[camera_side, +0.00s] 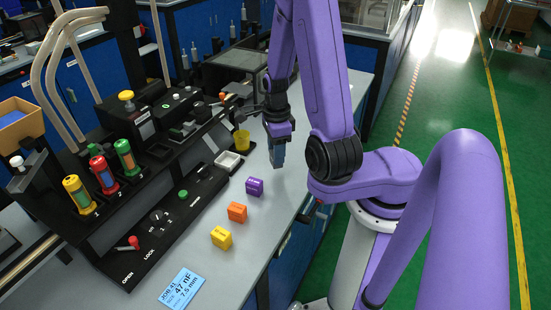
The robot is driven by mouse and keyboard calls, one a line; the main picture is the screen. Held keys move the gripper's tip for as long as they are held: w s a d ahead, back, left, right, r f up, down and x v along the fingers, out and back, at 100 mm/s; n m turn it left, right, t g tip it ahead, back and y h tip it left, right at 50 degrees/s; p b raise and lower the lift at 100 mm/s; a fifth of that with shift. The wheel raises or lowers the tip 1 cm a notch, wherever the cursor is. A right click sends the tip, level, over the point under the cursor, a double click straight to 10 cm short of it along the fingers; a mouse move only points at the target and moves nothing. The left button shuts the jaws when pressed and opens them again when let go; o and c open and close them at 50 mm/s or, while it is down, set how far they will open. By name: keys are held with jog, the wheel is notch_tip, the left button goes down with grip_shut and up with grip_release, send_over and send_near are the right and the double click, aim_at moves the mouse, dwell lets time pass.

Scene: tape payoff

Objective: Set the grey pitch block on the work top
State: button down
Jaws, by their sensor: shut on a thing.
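My gripper (279,137) points down over the grey work top (262,257), near its right edge. It is shut on the grey pitch block (278,156), which looks blue-grey and hangs upright below the fingers. The block is close to the work top, behind the purple block; I cannot tell whether it touches the surface. The fingers are small and partly hidden by the gripper body.
A purple block (254,186), an orange block (237,212) and a yellow block (221,238) stand in a row on the work top. The black machine with a white tray (228,161) and yellow cup (242,140) lies left. A blue job card (181,288) lies in front.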

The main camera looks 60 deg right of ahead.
jog(key=shift+w+f, duration=0.15)
jog(key=shift+f, duration=1.55)
jog(key=shift+f, duration=0.1)
jog(key=c, duration=0.6)
grip_release()
